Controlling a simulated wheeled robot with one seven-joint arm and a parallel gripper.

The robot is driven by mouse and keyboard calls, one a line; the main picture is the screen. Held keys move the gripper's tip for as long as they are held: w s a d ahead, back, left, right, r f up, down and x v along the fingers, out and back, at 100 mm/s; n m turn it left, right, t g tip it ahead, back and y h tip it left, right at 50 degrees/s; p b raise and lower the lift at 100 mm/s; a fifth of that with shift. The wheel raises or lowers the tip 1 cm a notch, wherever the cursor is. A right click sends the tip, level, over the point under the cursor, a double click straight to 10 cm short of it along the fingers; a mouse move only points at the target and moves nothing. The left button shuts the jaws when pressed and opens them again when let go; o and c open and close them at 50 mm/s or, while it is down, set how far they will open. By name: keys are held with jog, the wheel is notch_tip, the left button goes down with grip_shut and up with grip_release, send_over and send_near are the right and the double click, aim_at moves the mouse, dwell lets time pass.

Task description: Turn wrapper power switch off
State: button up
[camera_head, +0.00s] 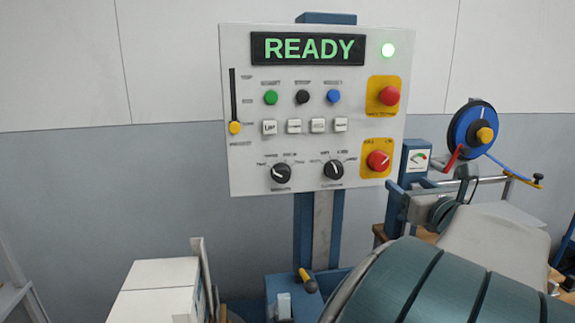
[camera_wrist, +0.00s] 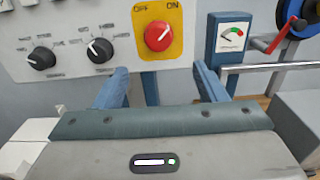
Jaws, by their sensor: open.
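The power switch (camera_head: 378,160) is a red rotary knob on a yellow plate at the lower right of the control panel (camera_head: 240,180). In the wrist view the knob (camera_wrist: 158,36) sits between the labels OFF on the left and ON on the right. A pale mark on it appears to point up and right, toward ON. My gripper (camera_wrist: 160,76) is open and empty, its two blue fingers spread wide. The knob appears above and between the fingertips, apart from them. In the head view my arm fills the lower right, and I cannot make out the fingertips clearly.
A red button (camera_head: 389,96) on another yellow plate is above the switch. Two black dials (camera_head: 333,170) are left of it. A gauge (camera_head: 416,160) and blue reel (camera_head: 472,130) are to the right. White boxes (camera_head: 155,290) stand at lower left. The display reads READY.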

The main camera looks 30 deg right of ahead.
aim_at(382, 166)
jog(key=x, duration=1.2)
jog(key=shift+w+a+f+p, duration=0.1)
jog(key=shift+w+p, duration=0.05)
jog(key=shift+p, duration=0.2)
jog(key=c, duration=1)
